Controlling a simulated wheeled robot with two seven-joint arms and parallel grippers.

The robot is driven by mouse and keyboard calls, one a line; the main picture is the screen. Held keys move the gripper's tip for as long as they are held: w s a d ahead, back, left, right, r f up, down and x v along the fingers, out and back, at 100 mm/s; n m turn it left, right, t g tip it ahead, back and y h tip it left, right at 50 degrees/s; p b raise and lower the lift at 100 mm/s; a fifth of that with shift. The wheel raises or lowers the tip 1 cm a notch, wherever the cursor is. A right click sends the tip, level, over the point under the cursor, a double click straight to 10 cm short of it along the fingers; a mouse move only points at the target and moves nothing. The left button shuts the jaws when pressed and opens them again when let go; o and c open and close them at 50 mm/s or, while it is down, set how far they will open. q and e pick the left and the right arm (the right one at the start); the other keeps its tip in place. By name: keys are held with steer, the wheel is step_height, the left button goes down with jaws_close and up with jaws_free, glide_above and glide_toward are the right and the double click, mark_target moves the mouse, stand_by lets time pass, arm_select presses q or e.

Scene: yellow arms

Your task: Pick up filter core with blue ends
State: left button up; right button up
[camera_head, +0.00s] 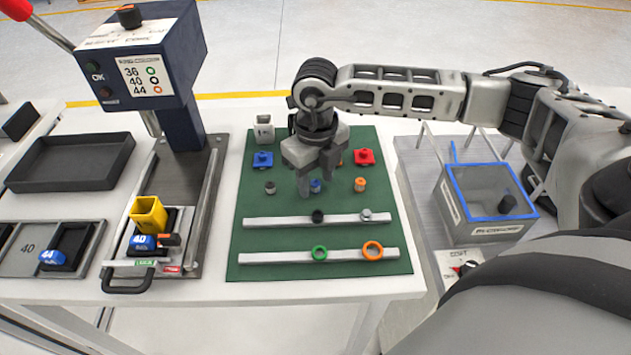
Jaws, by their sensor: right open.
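The filter core with blue ends (315,187) is a small piece on the green mat (290,290), partly hidden by my right gripper. My right gripper (316,182) comes in from the right and points down over the mat. Its jaws are open, with the fingers close around or just above the blue core; I cannot tell whether they touch it. A grey-green core (270,188) stands to its left and an orange-ended core (360,184) to its right. My left gripper is not in view.
Behind are a blue part (263,160) and a red part (364,157). In front, two pale bars (285,256) hold rings. A blue-rimmed bin (475,232) stands at the right. A press with a yellow block (148,213) stands at the left.

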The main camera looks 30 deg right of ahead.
steer(key=shift+f, duration=0.15)
jaws_close()
